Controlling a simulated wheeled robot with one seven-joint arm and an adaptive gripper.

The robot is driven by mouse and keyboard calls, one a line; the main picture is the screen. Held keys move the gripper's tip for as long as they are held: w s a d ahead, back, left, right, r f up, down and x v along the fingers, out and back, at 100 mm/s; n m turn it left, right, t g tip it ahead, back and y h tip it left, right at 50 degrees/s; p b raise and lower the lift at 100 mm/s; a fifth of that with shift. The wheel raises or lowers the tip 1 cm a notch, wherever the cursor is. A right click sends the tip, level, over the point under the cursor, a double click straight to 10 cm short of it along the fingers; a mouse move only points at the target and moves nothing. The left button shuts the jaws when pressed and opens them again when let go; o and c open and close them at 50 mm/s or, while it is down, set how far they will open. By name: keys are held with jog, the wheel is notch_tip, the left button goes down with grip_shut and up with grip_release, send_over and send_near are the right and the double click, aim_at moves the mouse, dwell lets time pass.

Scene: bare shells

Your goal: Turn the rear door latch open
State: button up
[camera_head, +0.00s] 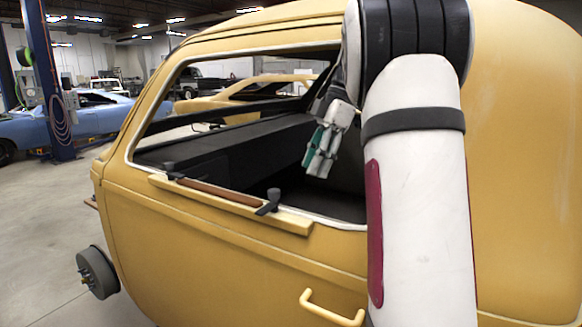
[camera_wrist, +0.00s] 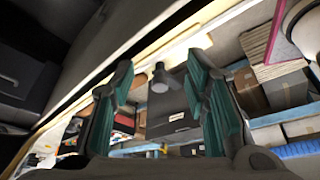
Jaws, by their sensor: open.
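The yellow car shell (camera_head: 230,265) fills the middle of the head view, with a large open window and a yellow bar handle (camera_head: 330,308) low on its side. On the window ledge lies a brown rod (camera_head: 218,193) with a dark grey knob (camera_head: 268,202) at its near end. I cannot tell which part is the rear door latch. My gripper (camera_head: 318,158), with green pads, hangs at the window opening, above and right of that knob. In the wrist view it is open and empty, and a dark knob (camera_wrist: 160,80) shows beyond, between the fingers.
My arm hides the shell's right part. The window frame and ledge (camera_head: 297,222) lie close to my gripper. A grey wheel hub (camera_head: 97,272) sticks out at lower left. A blue car (camera_head: 80,115) and a blue post (camera_head: 45,80) stand farther back; the left floor is clear.

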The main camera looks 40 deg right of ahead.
jog(key=d, duration=0.1)
jog(key=s+d, duration=0.1)
jog(key=d, duration=0.2)
jog(key=shift+s+d, duration=0.35)
jog(key=shift+s, duration=0.05)
